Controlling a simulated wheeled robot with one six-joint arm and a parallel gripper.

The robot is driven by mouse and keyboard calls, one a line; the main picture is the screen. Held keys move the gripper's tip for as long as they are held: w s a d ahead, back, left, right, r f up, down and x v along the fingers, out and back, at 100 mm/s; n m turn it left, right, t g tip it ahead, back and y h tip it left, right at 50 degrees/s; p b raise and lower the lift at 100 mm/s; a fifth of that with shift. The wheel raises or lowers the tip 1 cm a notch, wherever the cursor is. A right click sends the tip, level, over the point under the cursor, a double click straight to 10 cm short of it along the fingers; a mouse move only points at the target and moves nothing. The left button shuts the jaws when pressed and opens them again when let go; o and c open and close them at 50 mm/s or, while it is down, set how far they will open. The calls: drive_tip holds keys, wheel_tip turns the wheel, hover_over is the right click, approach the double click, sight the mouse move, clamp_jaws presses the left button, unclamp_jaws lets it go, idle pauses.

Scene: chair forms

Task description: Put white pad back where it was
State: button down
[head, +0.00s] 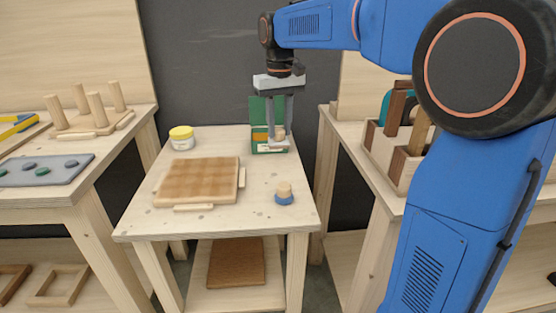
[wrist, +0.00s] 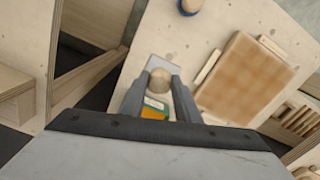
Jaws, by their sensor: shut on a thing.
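The white pad (head: 278,144) has a round wooden knob on top; it also shows in the wrist view (wrist: 158,63). My gripper (head: 280,133) is shut on the knob, pointing down at the back right of the middle table. In the wrist view the knob sits between my fingertips (wrist: 159,83). The pad is in front of an open green box (head: 257,105) with a yellow inside, which the fingers and pad partly hide. I cannot tell whether the pad touches the box or is held just above it.
A blue pad with a wooden knob (head: 284,196) stands at the front right of the middle table (head: 230,222). Bare tabletop lies between board and blue pad.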

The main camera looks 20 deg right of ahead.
sight(279, 130)
wheel_tip(279, 130, down, 9)
idle(0.5)
drive_tip(key=shift+f, duration=0.1)
drive_tip(key=c, duration=1.3)
unclamp_jaws()
drive_tip(key=shift+s, duration=0.1)
drive_tip(key=shift+c, duration=0.2)
wheel_tip(279, 130, up, 12)
drive_tip(key=shift+r, duration=0.1)
drive_tip(key=shift+s, duration=0.1)
